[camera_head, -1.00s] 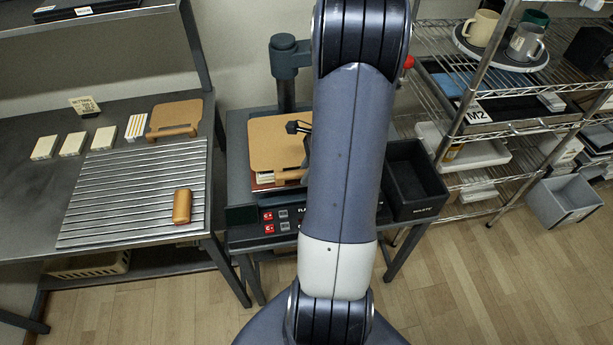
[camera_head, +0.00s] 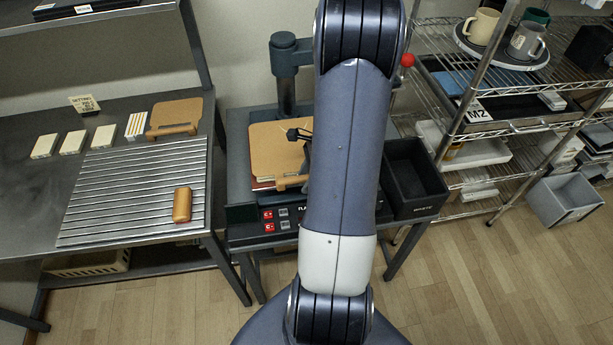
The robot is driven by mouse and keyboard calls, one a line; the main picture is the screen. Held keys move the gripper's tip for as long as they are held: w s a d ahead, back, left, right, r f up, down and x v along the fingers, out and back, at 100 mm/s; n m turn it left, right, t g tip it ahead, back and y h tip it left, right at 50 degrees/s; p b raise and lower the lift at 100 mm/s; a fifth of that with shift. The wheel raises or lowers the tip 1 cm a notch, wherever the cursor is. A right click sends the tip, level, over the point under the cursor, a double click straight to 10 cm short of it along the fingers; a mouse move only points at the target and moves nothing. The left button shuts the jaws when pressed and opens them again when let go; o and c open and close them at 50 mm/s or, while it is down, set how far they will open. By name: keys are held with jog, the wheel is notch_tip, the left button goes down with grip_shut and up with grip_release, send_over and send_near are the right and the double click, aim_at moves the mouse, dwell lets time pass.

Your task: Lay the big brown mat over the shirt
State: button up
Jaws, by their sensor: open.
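The big brown mat (camera_head: 272,150) lies on the flat press (camera_head: 240,213), with its handle strip (camera_head: 291,182) at the front edge. A thin reddish and pale edge shows under the mat's front left corner. The shirt cannot be made out; whatever lies under the mat is mostly hidden. My gripper (camera_head: 303,136) is open at the mat's right side, apart from the handle as far as I can see. My arm hides most of the gripper and the mat's right part.
A press column (camera_head: 285,75) stands behind the mat, and a black waste bin (camera_head: 413,180) stands right of it. A smaller brown mat (camera_head: 175,116) and a brown roller-like block (camera_head: 182,205) are on the left table. A wire shelf (camera_head: 510,127) with mugs stands at the right.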

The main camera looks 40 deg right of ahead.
jog(key=shift+r, duration=0.1)
jog(key=v, duration=1.2)
jog(key=shift+b, duration=0.3)
jog(key=shift+c, duration=0.6)
